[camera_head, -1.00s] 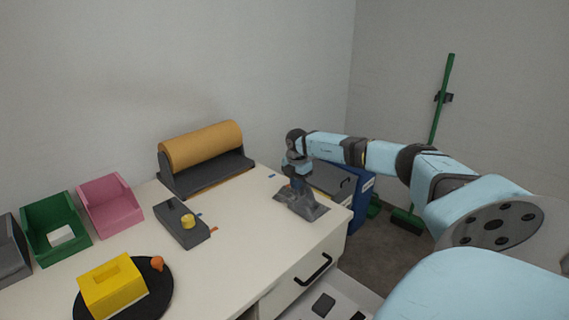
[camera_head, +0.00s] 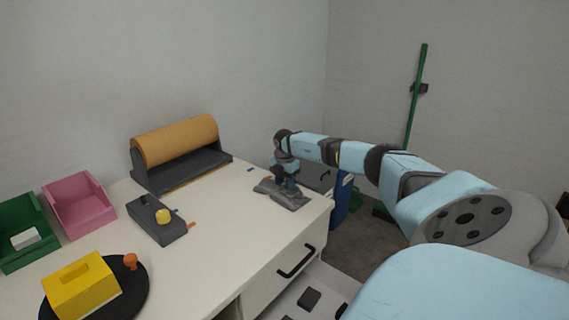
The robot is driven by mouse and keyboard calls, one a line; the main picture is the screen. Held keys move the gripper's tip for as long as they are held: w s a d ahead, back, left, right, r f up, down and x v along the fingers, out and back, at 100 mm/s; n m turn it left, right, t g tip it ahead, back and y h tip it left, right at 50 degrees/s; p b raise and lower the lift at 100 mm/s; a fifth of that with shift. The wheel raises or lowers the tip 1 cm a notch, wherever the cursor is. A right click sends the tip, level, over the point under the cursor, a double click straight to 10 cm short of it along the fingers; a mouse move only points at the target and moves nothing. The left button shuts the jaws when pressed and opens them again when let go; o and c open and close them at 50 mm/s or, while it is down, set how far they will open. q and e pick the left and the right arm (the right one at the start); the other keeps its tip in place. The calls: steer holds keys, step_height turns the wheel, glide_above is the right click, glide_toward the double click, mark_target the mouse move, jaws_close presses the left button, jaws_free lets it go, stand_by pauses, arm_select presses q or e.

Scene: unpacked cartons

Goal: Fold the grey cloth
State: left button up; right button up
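The grey cloth (camera_head: 296,200) lies crumpled near the right end of the white worktop, close to its right edge. My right gripper (camera_head: 287,188) points down onto the middle of the cloth, with its fingertips at or in the fabric. The fingers are small and dark against the cloth, so I cannot tell whether they are open or shut on it. The part of the cloth behind the gripper is hidden. My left gripper is not in view.
An open drawer is below. A green broom (camera_head: 416,100) leans behind.

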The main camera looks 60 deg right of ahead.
steer(key=o, duration=0.5)
steer(key=shift+c, duration=0.2)
steer(key=o, duration=0.4)
